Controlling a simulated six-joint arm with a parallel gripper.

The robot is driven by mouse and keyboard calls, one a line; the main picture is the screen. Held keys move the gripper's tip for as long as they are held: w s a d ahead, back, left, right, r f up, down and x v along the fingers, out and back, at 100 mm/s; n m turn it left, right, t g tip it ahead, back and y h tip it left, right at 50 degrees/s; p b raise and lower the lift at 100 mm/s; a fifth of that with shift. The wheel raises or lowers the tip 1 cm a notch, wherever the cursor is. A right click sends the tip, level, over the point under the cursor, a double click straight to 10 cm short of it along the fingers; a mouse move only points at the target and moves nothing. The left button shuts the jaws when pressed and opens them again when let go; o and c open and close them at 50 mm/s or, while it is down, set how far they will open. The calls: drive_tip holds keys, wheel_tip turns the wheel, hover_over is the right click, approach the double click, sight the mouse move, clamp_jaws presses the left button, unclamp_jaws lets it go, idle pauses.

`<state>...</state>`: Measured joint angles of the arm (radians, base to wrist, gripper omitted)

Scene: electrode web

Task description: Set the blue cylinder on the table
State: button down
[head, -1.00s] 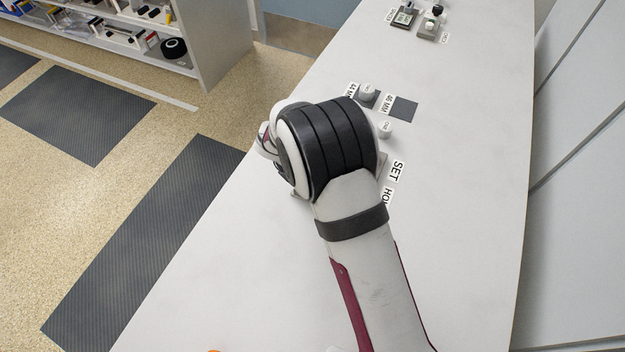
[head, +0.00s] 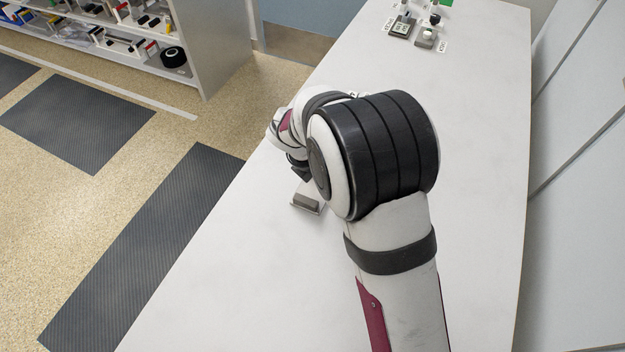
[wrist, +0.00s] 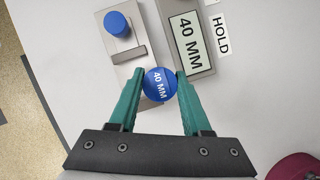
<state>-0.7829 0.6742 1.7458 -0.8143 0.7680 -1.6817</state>
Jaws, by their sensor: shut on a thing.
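A blue cylinder (wrist: 158,86) with a round top marked "40 MM" sits between the green fingers of my gripper (wrist: 159,73) in the wrist view. The fingers are shut on its two sides. Below and beyond it lies a grey fixture (wrist: 135,73) with a dark bar. I cannot tell whether the cylinder touches the fixture. In the head view my arm hides the cylinder and the fingertips; the white table (head: 240,290) shows around the arm.
A second blue round piece (wrist: 117,24) stands on the fixture's far end. A display reading "40 MM" (wrist: 189,42) and a "HOLD" label (wrist: 221,35) lie right of it. Small devices (head: 402,27) stand at the table's far end. The near table is clear.

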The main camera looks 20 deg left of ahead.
drive_tip(key=w+d+r, duration=0.1)
drive_tip(key=d+r, duration=0.4)
drive_tip(key=d, duration=0.3)
drive_tip(key=w+d+f+n+y, duration=0.1)
drive_tip(key=w+d+n+y, duration=0.1)
drive_tip(key=w+d+n, duration=0.5)
drive_tip(key=w+d+n+y, duration=0.2)
drive_tip(key=w+d, duration=0.7)
drive_tip(key=d, duration=0.5)
drive_tip(key=w+a+f, duration=0.1)
drive_tip(key=a+f, duration=0.1)
drive_tip(key=a, duration=0.1)
drive_tip(key=w+a+f, duration=0.2)
drive_tip(key=a, duration=0.2)
drive_tip(key=w+a+f, duration=0.1)
drive_tip(key=a+f, duration=0.1)
drive_tip(key=a, duration=0.1)
drive_tip(key=shift+w+a+f, duration=0.15)
drive_tip(key=shift+a+f, duration=0.15)
drive_tip(key=shift+f, duration=0.1)
drive_tip(key=shift+a+f, duration=0.1)
drive_tip(key=shift+f, duration=0.25)
wheel_tip(320, 180, down, 4)
drive_tip(key=shift+r, duration=0.25)
drive_tip(key=shift+c, duration=1.8)
unclamp_jaws()
